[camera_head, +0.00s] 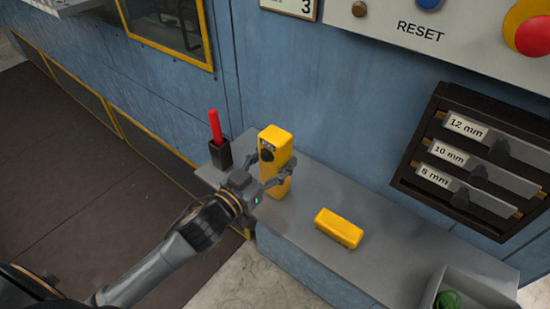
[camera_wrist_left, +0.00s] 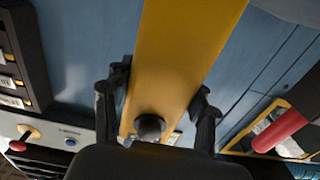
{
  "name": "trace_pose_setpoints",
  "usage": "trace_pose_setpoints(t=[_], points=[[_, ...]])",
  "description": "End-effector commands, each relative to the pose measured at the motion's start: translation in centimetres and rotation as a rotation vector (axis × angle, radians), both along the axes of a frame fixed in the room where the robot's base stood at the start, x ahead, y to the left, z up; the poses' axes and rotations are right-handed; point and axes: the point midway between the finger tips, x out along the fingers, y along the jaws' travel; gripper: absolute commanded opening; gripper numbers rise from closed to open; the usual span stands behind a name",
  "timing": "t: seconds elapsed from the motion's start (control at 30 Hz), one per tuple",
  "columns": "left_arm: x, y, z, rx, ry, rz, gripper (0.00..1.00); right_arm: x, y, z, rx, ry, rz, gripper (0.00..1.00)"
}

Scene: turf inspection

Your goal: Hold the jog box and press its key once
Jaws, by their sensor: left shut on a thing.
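The jog box (camera_head: 277,147) is a tall yellow box, upright at the back left of the grey ledge. A round black key (camera_head: 266,155) is near its top, on the side facing left. My left gripper (camera_head: 277,178) is shut on the box, one finger on either side. I cannot tell whether its base touches the ledge. In the left wrist view the yellow box (camera_wrist_left: 185,50) fills the middle between the two fingers (camera_wrist_left: 160,105), and the black key (camera_wrist_left: 149,127) shows near the palm. My right gripper is not in view.
A second yellow block (camera_head: 339,227) lies on the ledge (camera_head: 310,255). A black holder (camera_head: 220,155) with a red stick (camera_head: 215,126) stands left of the jog box. A grey bin (camera_head: 470,285) with a green item is at front right. A labelled rack (camera_head: 470,160) hangs on the blue wall.

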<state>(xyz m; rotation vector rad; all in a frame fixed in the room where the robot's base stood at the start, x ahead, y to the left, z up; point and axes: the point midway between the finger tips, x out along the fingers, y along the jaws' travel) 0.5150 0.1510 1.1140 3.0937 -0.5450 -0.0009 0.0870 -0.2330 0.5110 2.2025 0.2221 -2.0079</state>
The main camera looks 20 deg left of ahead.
Motion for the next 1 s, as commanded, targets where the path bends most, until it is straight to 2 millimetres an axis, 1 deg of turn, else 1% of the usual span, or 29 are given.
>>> trace_pose_setpoints(t=[0.13, 0.17, 0.2, 0.27, 0.3, 0.37, 1.0], points=[[-0.01, 0.01, 0.0, 0.001, 0.0, 0.0, 0.1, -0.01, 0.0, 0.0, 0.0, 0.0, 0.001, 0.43], [-0.01, 0.01, 0.0, 0.001, 0.0, 0.0, 0.1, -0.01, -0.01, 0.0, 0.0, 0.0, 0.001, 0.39], [-0.01, 0.01, 0.0, 0.001, 0.0, 0.0, 0.1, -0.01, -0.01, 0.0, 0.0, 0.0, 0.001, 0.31], [-0.01, 0.01, 0.0, 0.001, 0.0, 0.0, 0.1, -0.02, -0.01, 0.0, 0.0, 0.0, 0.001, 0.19], [-0.01, 0.01, 0.0, 0.001, 0.0, 0.0, 0.1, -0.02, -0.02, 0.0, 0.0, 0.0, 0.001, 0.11], [-0.01, 0.01, -0.01, 0.001, 0.0, 0.0, 0.1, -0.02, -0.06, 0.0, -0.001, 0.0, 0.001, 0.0], [0.01, 0.02, -0.01, 0.001, 0.0, 0.0, 0.1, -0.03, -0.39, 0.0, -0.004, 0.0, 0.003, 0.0]])
